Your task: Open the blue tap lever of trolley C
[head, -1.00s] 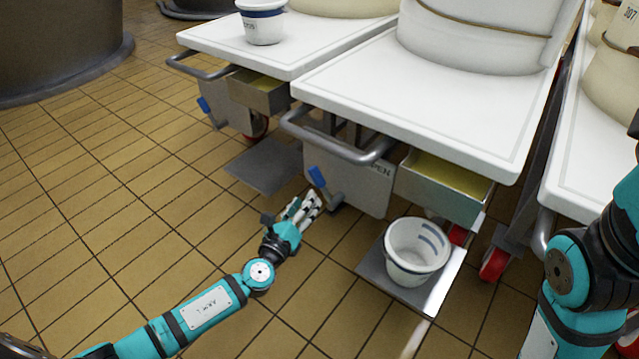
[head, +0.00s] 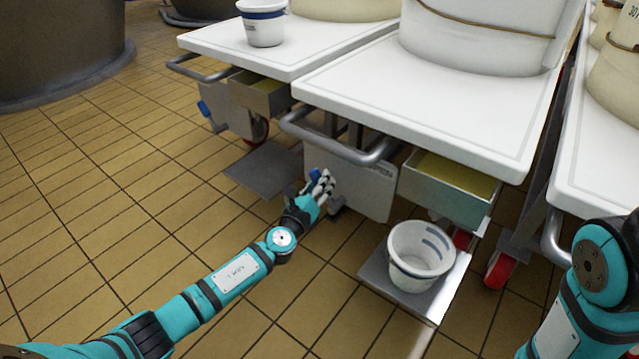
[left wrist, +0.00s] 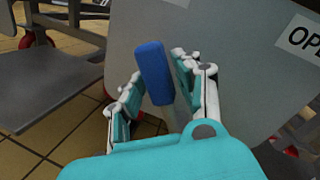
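The blue tap lever (left wrist: 154,72) stands nearly upright between the two fingers of my left gripper (left wrist: 155,90) in the left wrist view. The fingers are apart, with a gap on the lever's left side; the right finger is close to it, and I cannot tell whether it touches. In the head view my left gripper (head: 322,186) is at the lever (head: 314,175), in front of the grey panel (head: 365,180) of the middle trolley, and partly hides it. Which trolley is C cannot be read. My right arm shows at the right edge; its gripper is out of view.
A white bucket (head: 420,258) stands on a low metal shelf right of my left gripper. A bar handle (head: 340,146) and the white trolley top (head: 420,95) are above. Another trolley with a blue lever (head: 204,108) is at left. The tiled floor at left is clear.

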